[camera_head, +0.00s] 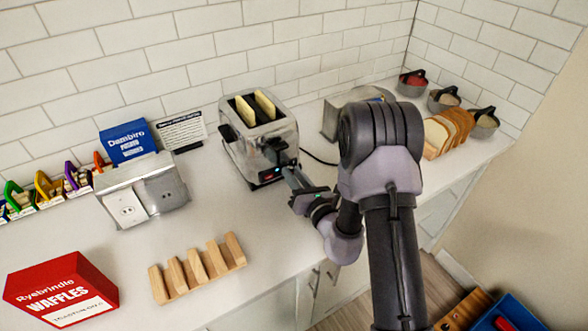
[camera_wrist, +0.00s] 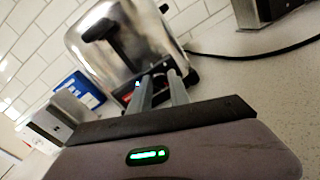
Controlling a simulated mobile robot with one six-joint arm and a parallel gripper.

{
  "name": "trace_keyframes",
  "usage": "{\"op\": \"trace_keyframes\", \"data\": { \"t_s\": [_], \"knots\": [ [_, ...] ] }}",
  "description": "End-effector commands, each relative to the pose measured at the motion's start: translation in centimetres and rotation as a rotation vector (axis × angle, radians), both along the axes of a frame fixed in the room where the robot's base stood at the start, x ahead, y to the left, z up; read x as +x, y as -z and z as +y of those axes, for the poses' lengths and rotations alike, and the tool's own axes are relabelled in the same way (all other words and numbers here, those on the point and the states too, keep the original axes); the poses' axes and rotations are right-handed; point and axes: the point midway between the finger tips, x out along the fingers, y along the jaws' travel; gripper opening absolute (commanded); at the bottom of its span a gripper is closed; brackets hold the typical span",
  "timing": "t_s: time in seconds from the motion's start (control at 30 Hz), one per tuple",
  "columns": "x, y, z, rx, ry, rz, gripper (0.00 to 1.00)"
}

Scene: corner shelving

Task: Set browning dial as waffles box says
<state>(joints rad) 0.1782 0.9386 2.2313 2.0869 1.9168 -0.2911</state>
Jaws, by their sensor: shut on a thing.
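A red waffles box (camera_head: 62,288) lies at the front left of the counter in the head view; its white label's small print is too small to read. A chrome toaster (camera_head: 240,152) stands near the back wall with two pale slices in its slots. It fills the upper middle of the wrist view (camera_wrist: 118,62). My gripper (camera_head: 289,171) is at the lower end face of the toaster, and its fingers (camera_wrist: 160,82) are shut on what seems to be the browning dial. The fingers hide the dial and its setting. A small red light shows beside them.
A blue Dambiro box (camera_head: 127,140) and a printed sign (camera_head: 182,132) stand left of the toaster. A white-and-grey box-like item (camera_head: 124,205) and a wooden rack (camera_head: 174,280) lie nearer. Bread (camera_head: 437,136) and bowls (camera_head: 444,100) are right. A black cord (camera_wrist: 255,55) trails rightward.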

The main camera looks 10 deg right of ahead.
Motion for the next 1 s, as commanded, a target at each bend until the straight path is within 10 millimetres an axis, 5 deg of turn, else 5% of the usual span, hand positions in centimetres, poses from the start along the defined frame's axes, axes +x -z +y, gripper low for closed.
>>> {"op": "trace_keyframes", "data": {
  "t_s": [1.0],
  "knots": [
    [0.11, -0.29, -0.19, 0.830, -0.001, 0.268, 0.00]
  ]
}}
